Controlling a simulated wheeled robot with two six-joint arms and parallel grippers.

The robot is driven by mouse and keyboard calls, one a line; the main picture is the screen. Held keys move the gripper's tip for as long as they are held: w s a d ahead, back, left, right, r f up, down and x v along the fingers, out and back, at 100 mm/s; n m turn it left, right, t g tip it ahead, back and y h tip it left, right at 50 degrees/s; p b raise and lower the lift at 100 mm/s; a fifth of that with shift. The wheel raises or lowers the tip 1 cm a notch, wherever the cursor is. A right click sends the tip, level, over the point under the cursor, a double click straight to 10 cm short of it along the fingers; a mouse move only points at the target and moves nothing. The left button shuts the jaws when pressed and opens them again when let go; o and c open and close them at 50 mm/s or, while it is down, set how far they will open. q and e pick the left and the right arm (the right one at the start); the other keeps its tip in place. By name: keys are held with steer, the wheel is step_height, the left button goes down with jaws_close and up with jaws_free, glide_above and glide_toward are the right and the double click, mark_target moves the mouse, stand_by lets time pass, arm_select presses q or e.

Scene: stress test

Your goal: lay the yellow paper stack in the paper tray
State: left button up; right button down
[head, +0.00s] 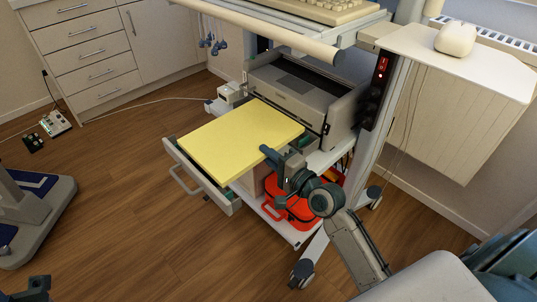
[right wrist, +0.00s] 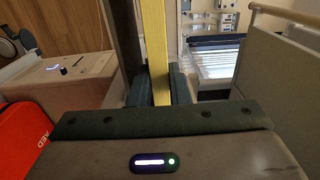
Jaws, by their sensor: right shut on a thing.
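The yellow paper stack (head: 240,133) is a wide flat slab, held roughly level above an open drawer, in front of the printer. My right gripper (head: 268,152) is shut on its near right edge. In the right wrist view the yellow stack (right wrist: 155,45) shows edge-on as a narrow strip between the fingers of the right gripper (right wrist: 159,88). I cannot make out a separate paper tray for sure; the stack hides much of the drawer and the printer's lower front. A dark part at the bottom left looks like my left gripper (head: 25,288); its fingers are unclear.
The grey printer (head: 292,92) stands on the cart shelf behind the stack. The open drawer (head: 222,200) has a front handle. A red AED case (head: 293,212) lies on the lower shelf; it also shows in the wrist view (right wrist: 22,138).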

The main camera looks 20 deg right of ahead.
steer(key=shift+f+b, duration=1.1)
steer(key=shift+f, duration=0.3)
stand_by(0.3)
